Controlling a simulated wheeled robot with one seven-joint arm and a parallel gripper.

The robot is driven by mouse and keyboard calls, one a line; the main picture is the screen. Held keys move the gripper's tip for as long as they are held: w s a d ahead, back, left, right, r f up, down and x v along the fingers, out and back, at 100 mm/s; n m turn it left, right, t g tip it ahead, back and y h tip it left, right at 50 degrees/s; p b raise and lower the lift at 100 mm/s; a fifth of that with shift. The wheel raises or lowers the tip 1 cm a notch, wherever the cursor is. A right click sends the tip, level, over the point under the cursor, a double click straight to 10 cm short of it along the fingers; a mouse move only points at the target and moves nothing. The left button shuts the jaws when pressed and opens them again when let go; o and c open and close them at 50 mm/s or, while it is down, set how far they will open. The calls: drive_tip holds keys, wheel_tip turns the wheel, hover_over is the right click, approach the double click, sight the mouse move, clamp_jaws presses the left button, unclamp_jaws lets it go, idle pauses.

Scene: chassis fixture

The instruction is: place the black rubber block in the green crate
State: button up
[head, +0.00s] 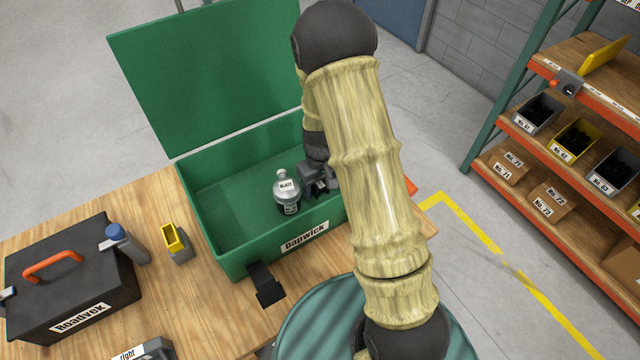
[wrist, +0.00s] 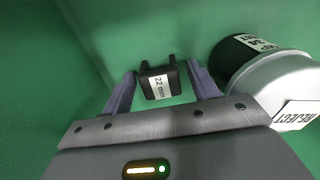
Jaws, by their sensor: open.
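The green crate (head: 235,262) stands open on the wooden table, its lid (head: 205,75) tipped up at the back. My gripper (head: 318,184) is down inside the crate, near its right end. In the wrist view my gripper (wrist: 161,78) is open, with one finger on each side of the black rubber block (wrist: 158,86). The block has a white "22 mm" label and is inside the crate against the green floor. Small gaps show between it and the fingers. I cannot tell whether it rests fully on the floor. In the head view my gripper and arm mostly hide it.
A grey and black jar (head: 287,192) stands in the crate close to my gripper; its "REJECT" label shows in the wrist view (wrist: 298,114). On the table left of the crate are a black toolbox (head: 75,285), a blue-capped bottle (head: 127,243) and a yellow-topped item (head: 175,243).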

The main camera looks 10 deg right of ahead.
sight(320, 184)
wheel_tip(320, 184, up, 12)
drive_tip(key=shift+r+b, duration=0.15)
drive_tip(key=shift+b, duration=0.15)
idle(0.7)
drive_tip(key=s+d+r+m+t, duration=0.1)
drive_tip(key=s+r+m+t, duration=0.1)
drive_tip(key=s, duration=1.1)
wheel_tip(320, 184, up, 2)
drive_tip(key=shift+s+d+r+m+t, duration=0.15)
drive_tip(key=shift+s+d+m+t, duration=0.2)
drive_tip(key=shift+m, duration=0.45)
idle(1.0)
